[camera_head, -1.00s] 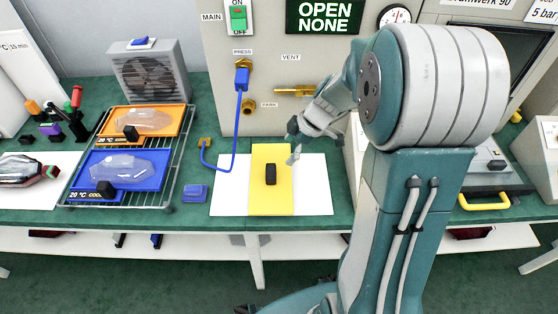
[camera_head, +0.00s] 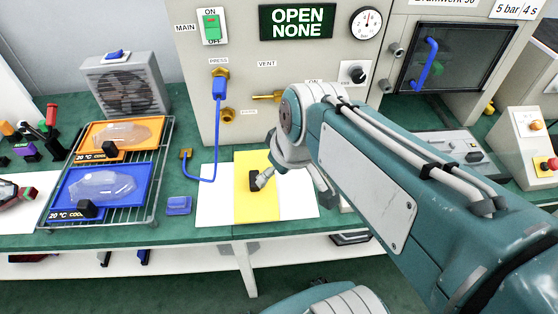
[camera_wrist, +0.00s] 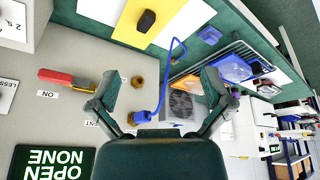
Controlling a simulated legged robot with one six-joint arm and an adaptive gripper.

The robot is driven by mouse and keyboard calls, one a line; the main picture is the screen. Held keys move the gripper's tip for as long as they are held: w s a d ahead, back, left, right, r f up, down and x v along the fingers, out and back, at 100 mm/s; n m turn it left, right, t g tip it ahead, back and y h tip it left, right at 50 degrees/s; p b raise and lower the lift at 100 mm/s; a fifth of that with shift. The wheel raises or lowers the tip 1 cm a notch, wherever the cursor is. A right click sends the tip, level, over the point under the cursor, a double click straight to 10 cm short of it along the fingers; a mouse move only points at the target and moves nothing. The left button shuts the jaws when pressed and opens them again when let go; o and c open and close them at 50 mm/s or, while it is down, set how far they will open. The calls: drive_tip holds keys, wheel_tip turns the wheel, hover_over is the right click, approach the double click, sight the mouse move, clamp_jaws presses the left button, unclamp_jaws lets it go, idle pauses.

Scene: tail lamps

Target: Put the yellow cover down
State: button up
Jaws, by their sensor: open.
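The yellow cover (camera_head: 252,207) lies flat on a white sheet (camera_head: 215,212) on the green bench. It has a black block-shaped knob (camera_head: 254,181) on top. In the wrist view the yellow cover (camera_wrist: 127,30) and its black knob (camera_wrist: 146,20) are at the top, beyond the fingers.
A blue hose (camera_head: 215,150) runs from the press fitting (camera_head: 220,74) to the bench, left of the cover. A wire rack (camera_head: 158,190) with an orange tray (camera_head: 92,128) and a blue tray (camera_head: 139,177) stands further left. The grey cabinet (camera_head: 235,90) rises behind.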

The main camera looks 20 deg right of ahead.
drive_tip(key=s+m, duration=0.1)
drive_tip(key=s, duration=0.1)
drive_tip(key=s+r+m+t+h, duration=0.1)
drive_tip(key=s+m, duration=0.1)
drive_tip(key=shift+s+r+m, duration=0.1)
drive_tip(key=shift+m, duration=0.2)
